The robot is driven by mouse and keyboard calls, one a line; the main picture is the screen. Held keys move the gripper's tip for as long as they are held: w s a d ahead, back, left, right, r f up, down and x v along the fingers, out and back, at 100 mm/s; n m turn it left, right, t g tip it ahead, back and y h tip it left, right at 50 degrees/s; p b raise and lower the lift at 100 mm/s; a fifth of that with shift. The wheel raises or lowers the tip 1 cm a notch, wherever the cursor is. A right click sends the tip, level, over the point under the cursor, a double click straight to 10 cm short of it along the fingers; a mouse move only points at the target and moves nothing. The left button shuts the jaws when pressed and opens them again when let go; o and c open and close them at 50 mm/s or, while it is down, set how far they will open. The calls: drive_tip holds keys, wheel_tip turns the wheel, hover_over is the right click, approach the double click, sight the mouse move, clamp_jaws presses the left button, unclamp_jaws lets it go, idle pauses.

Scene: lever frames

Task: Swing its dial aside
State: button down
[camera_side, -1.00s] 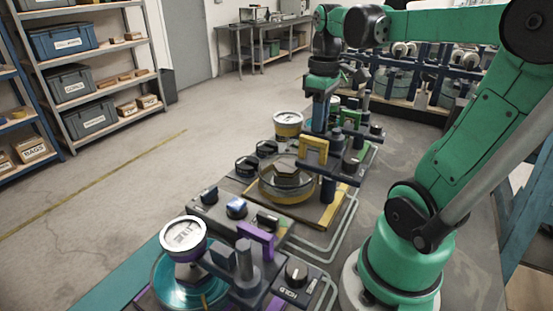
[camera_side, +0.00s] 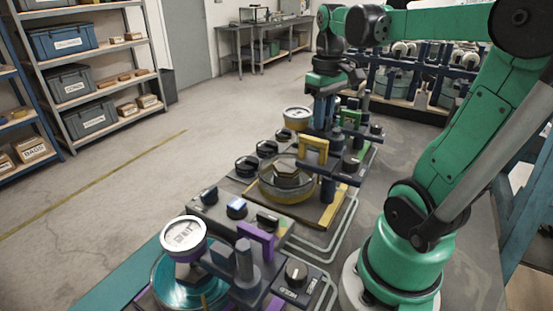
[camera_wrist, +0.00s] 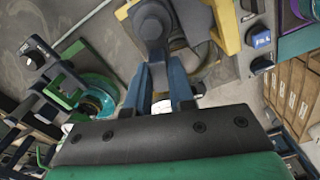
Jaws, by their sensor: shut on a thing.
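The dial (camera_side: 297,116) of the yellow frame has a white round face and a yellow rim. It stands just left of my gripper (camera_side: 318,125) in the side view. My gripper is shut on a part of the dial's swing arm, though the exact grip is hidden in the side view. In the wrist view, my blue fingers (camera_wrist: 160,80) close in near a grey post (camera_wrist: 152,25), with a small pale patch between them. A yellow bracket (camera_side: 314,151) and a round glass-rimmed chamber with a hexagonal block (camera_side: 287,179) lie in front of the gripper.
The purple frame with its white dial (camera_side: 183,234) and teal chamber stands nearest the camera. Black knobs (camera_side: 247,166) line the yellow frame's left side. A green frame (camera_side: 351,119) stands behind. Floor at left is clear.

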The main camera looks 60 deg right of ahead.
drive_tip(key=shift+s+d+m, duration=0.4)
drive_tip(key=shift+s+m, duration=0.05)
drive_tip(key=shift+m, duration=1.75)
drive_tip(key=shift+s+d+m, duration=0.35)
drive_tip(key=shift+s+m, duration=0.15)
drive_tip(key=shift+m, duration=1.7)
drive_tip(key=shift+s+d+m, duration=0.4)
drive_tip(key=shift+s+m, duration=0.05)
drive_tip(key=shift+m, duration=1.75)
drive_tip(key=shift+s, duration=0.1)
drive_tip(key=c, duration=0.8)
unclamp_jaws()
drive_tip(key=shift+o, duration=0.2)
wheel_tip(320, 180, up, 6)
drive_tip(key=shift+f, duration=0.2)
